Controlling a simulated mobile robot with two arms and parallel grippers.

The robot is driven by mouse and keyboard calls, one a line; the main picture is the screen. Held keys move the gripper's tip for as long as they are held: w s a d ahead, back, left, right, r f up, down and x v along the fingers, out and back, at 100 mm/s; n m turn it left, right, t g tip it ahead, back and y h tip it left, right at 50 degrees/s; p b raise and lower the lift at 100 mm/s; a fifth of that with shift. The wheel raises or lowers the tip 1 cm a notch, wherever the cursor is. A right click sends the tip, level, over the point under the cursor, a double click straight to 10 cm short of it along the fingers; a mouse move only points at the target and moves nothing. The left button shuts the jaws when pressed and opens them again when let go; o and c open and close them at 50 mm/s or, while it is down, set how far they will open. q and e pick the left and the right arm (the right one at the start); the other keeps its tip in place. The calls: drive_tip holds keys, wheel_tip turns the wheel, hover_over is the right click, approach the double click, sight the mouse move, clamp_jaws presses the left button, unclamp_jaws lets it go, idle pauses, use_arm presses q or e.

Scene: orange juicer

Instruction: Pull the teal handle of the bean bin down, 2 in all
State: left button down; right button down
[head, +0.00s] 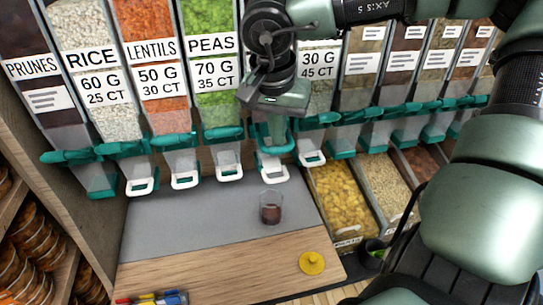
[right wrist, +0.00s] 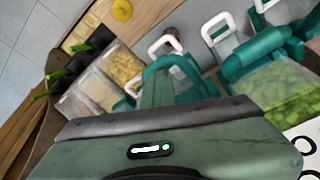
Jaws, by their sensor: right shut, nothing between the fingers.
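The bean bin's label is hidden behind my right arm, between the peas bin (head: 212,95) and the 30 G bin (head: 318,75). Its teal handle (head: 272,142) and white loop (head: 273,171) show just below my right gripper (head: 276,116). In the right wrist view a teal handle (right wrist: 160,68) stands right in front of the gripper body. My right gripper is shut and empty; I cannot tell whether its fingertips touch the handle. A clear cup (head: 270,199) with dark red contents stands on the counter below the white loop. My left gripper is out of view.
Other bins with teal handles flank this one closely. The grey mat (head: 185,230) is mostly clear. A yellow lid (head: 312,263) lies on the wooden counter (head: 225,270), with markers (head: 152,298) at the front left. Open food trays (head: 343,198) stand to the right.

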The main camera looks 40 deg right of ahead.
drive_tip(key=shift+w+d, duration=0.1)
idle(0.4)
drive_tip(key=shift+p+v, duration=0.7)
drive_tip(key=shift+v, duration=0.1)
drive_tip(key=shift+w+d+r+p, duration=0.15)
drive_tip(key=shift+r+p, duration=0.4)
drive_tip(key=shift+r, duration=0.2)
drive_tip(key=shift+w+d+r+p, duration=0.2)
drive_tip(key=shift+r+p, duration=0.4)
drive_tip(key=shift+r, duration=0.2)
drive_tip(key=shift+w+d+r+p, duration=0.1)
drive_tip(key=shift+w+r+p, duration=0.05)
drive_tip(key=shift+r+p, duration=0.5)
drive_tip(key=shift+r, duration=0.1)
drive_tip(key=shift+a, duration=0.1)
drive_tip(key=s+a+r+p, duration=0.2)
drive_tip(key=s+r, duration=0.1)
drive_tip(key=r, duration=0.2)
drive_tip(key=shift+s+p, duration=0.25)
drive_tip(key=shift+p, duration=0.1)
